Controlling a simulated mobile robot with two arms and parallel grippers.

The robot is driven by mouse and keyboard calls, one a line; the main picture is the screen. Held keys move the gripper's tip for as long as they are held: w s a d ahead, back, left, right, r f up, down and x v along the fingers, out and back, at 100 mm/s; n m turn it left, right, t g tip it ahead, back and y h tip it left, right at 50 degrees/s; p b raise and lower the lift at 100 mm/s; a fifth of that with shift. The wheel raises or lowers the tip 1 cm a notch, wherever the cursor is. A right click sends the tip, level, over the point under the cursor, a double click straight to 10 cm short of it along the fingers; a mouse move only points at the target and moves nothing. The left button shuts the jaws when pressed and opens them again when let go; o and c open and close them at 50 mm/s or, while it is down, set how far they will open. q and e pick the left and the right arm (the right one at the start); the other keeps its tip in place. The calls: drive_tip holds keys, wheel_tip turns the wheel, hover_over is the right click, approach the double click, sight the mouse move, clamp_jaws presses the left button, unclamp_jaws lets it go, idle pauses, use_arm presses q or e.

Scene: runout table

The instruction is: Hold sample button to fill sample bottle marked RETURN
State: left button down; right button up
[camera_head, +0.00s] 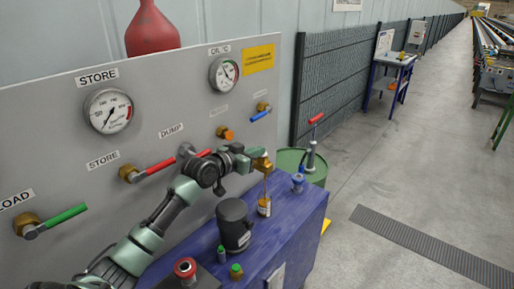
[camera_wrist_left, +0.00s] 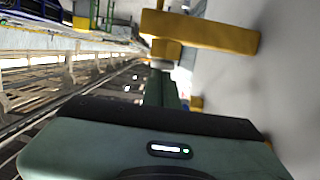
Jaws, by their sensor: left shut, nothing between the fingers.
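My left gripper (camera_head: 256,154) is shut and empty, with its tips at the brass sample fitting (camera_head: 263,165) on the panel's right part. In the left wrist view, the gripper's fingers (camera_wrist_left: 162,75) point at a brass block (camera_wrist_left: 166,49) below a brass bar (camera_wrist_left: 205,32). Whether they touch is hard to tell. A thin amber stream (camera_head: 266,186) runs down from the fitting to a small bottle (camera_head: 264,207) with a pale label. The bottle stands upright on the blue bench. Its label is too small to read. My right gripper is out of view.
The blue bench (camera_head: 285,236) holds a dark mug-like container (camera_head: 234,224), a small blue-topped item (camera_head: 298,183), a red-topped item (camera_head: 185,267) and green-topped ones (camera_head: 236,271). Valve levers and gauges (camera_head: 108,110) line the grey panel. A green drum (camera_head: 290,161) stands behind.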

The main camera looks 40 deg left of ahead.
use_arm(q)
drive_tip(key=shift+s+d+f+g, duration=0.15)
drive_tip(key=shift+f+g, duration=0.15)
drive_tip(key=shift+f, duration=0.55)
wheel_tip(320, 180, up, 22)
drive_tip(key=b, duration=0.3)
drive_tip(key=shift+a+f, duration=0.15)
drive_tip(key=shift+a, duration=0.05)
